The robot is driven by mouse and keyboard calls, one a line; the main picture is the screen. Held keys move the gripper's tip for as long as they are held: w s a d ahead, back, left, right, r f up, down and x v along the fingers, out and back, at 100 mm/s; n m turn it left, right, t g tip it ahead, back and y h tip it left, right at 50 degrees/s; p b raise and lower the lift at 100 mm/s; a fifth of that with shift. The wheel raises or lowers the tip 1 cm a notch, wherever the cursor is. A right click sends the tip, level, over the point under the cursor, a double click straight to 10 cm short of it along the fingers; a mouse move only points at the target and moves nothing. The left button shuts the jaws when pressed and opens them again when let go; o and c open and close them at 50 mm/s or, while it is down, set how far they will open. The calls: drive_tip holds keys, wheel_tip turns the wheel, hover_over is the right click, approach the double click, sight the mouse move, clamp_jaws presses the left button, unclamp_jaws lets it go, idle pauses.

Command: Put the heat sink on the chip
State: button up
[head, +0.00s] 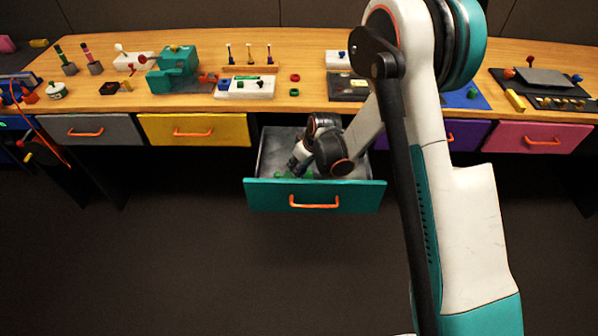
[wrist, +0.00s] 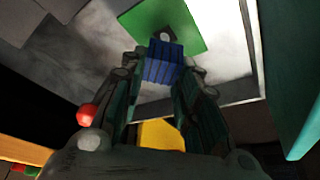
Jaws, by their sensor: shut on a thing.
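The heat sink appears as a blue ridged block (wrist: 162,70) in the wrist view. My gripper (wrist: 160,62) is shut on it, with one dark finger on each side. Just beyond the block is a flat green board (wrist: 190,22) on the grey drawer floor. A dark patch with a pale round spot shows at the block's far edge; I cannot tell whether this is the chip or whether the block touches it. In the head view my gripper (head: 295,164) reaches down into the open teal drawer (head: 315,197), and the heat sink is hidden there.
The drawer's walls stand close around my gripper. Above it is the wooden worktop (head: 310,100) with a white block (head: 245,87), red and green rings and a teal machine (head: 174,68). A closed yellow drawer (head: 195,130) is to the left. The floor in front is clear.

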wheel_tip(320, 180, down, 3)
drive_tip(key=shift+b, duration=0.45)
drive_tip(key=o, duration=1)
drive_tip(key=shift+f, duration=0.1)
drive_tip(key=shift+o, duration=0.2)
